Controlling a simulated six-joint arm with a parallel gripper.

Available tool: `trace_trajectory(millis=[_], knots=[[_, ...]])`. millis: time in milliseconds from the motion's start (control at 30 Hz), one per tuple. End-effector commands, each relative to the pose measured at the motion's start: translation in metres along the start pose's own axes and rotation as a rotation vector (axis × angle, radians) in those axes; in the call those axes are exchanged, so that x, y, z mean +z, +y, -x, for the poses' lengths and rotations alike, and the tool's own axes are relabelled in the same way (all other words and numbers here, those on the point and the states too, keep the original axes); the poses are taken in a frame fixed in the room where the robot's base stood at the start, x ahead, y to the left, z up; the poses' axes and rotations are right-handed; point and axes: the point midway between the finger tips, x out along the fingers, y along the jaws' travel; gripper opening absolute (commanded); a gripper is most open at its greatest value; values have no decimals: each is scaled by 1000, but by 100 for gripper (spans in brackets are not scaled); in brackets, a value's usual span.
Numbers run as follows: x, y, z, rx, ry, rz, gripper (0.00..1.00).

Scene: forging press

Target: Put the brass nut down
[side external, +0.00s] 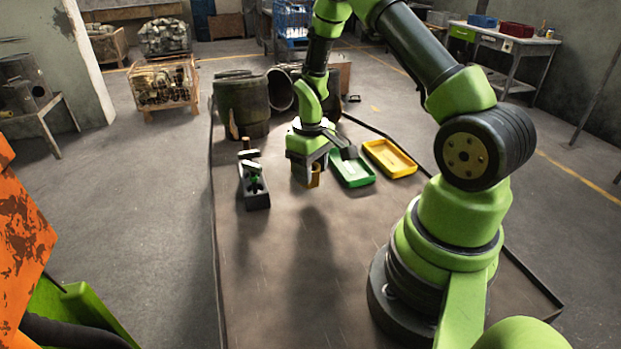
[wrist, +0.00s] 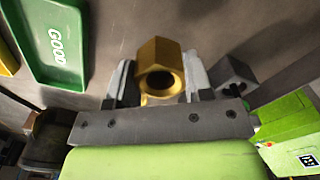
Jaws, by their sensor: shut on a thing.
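My gripper (side external: 310,176) points down over the table, between the dark fixture and the green tray. In the wrist view, its two fingers (wrist: 160,78) are shut on the brass nut (wrist: 160,54), a gold hexagonal piece with a round hole. The nut also shows as a small gold patch below the gripper in the side view (side external: 315,179). It looks held above the tabletop; the exact gap is unclear. The green tray (side external: 364,184), marked GOOD in the wrist view (wrist: 73,73), looks empty. The yellow tray (side external: 402,172) lies to its right.
A dark fixture (side external: 257,202) with pieces on top stands left of my gripper. Large dark drums (side external: 242,103) stand at the table's back. The table (side external: 265,290) is bare in front of my gripper. An orange machine (side external: 20,240) stands at the left.

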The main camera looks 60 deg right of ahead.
Motion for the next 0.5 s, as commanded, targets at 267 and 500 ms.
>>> trace_trajectory(millis=[267,500], knots=[[-1,1,54,3,6,-1,7],[12,45,72,2,3,-41,7]])
